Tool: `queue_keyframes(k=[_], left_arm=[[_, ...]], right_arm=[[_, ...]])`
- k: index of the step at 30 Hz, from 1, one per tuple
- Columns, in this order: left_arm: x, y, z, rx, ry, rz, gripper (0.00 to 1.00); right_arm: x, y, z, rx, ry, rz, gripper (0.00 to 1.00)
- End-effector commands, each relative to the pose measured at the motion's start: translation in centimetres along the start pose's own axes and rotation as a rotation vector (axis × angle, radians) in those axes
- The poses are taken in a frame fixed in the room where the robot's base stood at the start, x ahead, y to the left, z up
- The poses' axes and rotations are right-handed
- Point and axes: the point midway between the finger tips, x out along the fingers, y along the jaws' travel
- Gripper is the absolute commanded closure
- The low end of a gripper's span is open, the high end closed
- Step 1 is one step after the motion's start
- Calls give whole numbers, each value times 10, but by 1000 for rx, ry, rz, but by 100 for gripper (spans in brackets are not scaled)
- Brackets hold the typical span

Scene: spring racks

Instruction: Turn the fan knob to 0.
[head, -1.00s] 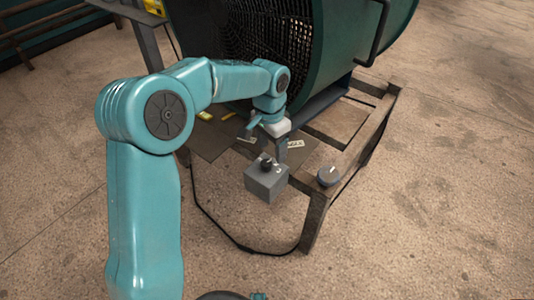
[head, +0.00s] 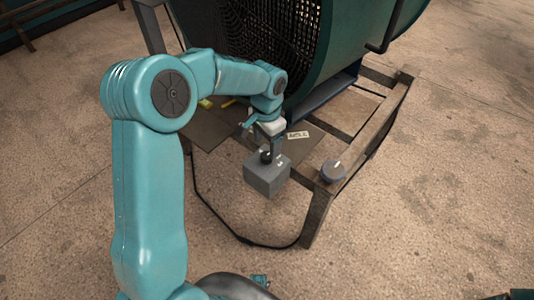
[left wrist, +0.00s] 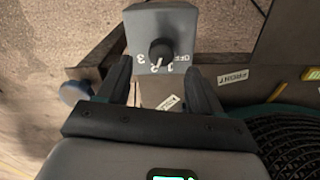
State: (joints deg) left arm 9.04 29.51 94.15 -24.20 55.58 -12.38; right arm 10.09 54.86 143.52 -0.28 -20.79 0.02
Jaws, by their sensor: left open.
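The grey fan control box (head: 266,180) stands at the front of the wooden frame, with a black round knob (head: 265,157) on its top. In the left wrist view the box (left wrist: 142,25) and knob (left wrist: 161,49) show close up. In the head view the gripper (head: 271,142) is just above the box.
A large green fan drum (head: 350,40) sits on the wooden frame (head: 372,140) behind. A round grey-blue disc-like item (head: 333,171) is right of the box. A black cable (head: 222,222) runs along the floor. Open floor (head: 440,190) lies right.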

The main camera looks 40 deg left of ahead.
Motion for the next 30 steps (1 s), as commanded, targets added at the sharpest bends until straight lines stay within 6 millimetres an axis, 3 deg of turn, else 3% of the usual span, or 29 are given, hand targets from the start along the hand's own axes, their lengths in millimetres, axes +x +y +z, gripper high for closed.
queue_keyframes(k=[3, 9, 20, 25, 30], left_arm=[[27, -1, 0, 0, -4, 1, 35], [50, -3, -2, -1, -1, 0, 35], [55, -3, -3, -1, 0, -1, 35], [54, -3, -3, -1, 0, -1, 90], [54, -3, -3, -4, 0, -1, 91]], right_arm=[[5, 2, 0, 0, 0, 0, 57], [8, 3, 0, 0, 0, 0, 57], [8, 3, 0, 0, 0, 0, 57], [8, 3, 0, 0, 0, 0, 57], [8, 3, 0, 0, 0, 0, 57]])
